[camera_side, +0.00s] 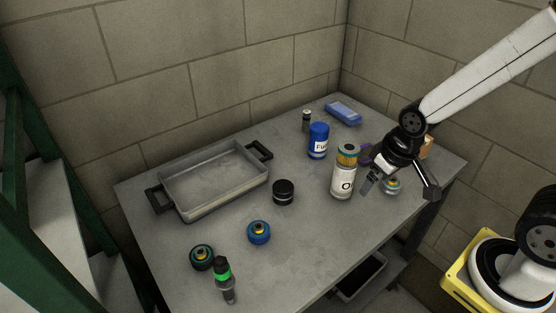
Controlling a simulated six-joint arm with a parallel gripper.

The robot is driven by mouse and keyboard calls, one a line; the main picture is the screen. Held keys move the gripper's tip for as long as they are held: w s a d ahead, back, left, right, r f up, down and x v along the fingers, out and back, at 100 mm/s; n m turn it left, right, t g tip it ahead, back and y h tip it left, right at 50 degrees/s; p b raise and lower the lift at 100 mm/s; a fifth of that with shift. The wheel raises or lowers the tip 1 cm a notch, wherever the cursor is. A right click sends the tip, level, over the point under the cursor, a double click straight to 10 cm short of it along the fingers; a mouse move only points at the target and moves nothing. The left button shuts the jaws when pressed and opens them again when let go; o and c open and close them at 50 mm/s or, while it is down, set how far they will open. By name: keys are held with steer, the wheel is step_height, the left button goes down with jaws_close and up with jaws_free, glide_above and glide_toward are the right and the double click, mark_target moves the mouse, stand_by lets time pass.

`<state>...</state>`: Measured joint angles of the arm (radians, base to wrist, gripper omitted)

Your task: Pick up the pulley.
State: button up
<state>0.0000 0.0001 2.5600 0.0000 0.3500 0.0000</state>
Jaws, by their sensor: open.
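Several round, hubbed parts on the grey table could be the pulley; I cannot tell which for sure. A pale grey-blue one with a yellowish centre (391,187) sits at the right, below and between the fingers of my gripper (400,188). A blue one with a yellow centre (259,233) lies near the middle front. A black one with a teal ring (202,257) lies at the front left. My gripper is open, its fingers spread on either side of the pale part. Whether they touch it cannot be told.
A white canister (343,182) stands just left of my gripper, with a purple part (366,153) behind. A blue canister (318,141), blue box (343,112), black cap (283,192), handled metal tray (213,205) and green-banded part (224,278) are left. An orange-brown box (427,147) sits behind.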

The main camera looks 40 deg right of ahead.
steer(key=m+g, duration=0.2)
steer(key=m, duration=1.4)
glide_above(394, 179)
steer(key=f, duration=0.5)
steer(key=shift+w+a+f, duration=0.2)
steer(key=shift+a, duration=0.15)
steer(key=shift+d+f+m+g, duration=0.2)
steer(key=shift+d+m+g, duration=0.1)
steer(key=shift+d, duration=0.25)
steer(key=shift+f, duration=1.3)
steer(key=shift+s+a+f, duration=0.1)
steer(key=shift+f, duration=1.2)
steer(key=shift+s+a+f, duration=0.1)
steer(key=shift+f, duration=1.2)
